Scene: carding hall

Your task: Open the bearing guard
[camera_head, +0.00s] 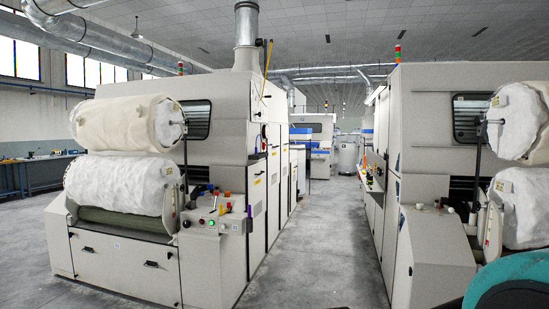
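I cannot pick out the bearing guard with certainty in the head view. A beige carding machine (215,165) stands at left of centre, with two large white fibre rolls, an upper roll (125,124) and a lower roll (112,184), on its near end. A bracket (184,150) stands at the right ends of these rolls. A similar machine (425,140) stands at right, also with an upper roll (515,122) and a lower roll (520,200), cut by the picture's edge. The side panels in sight look closed. My gripper is not in view.
A concrete aisle (310,230) runs clear between the two machines. A control ledge (215,215) with coloured buttons and small items juts from the left machine. A blue-topped workbench (35,160) stands along the left wall. A teal and black object fills the lower right corner.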

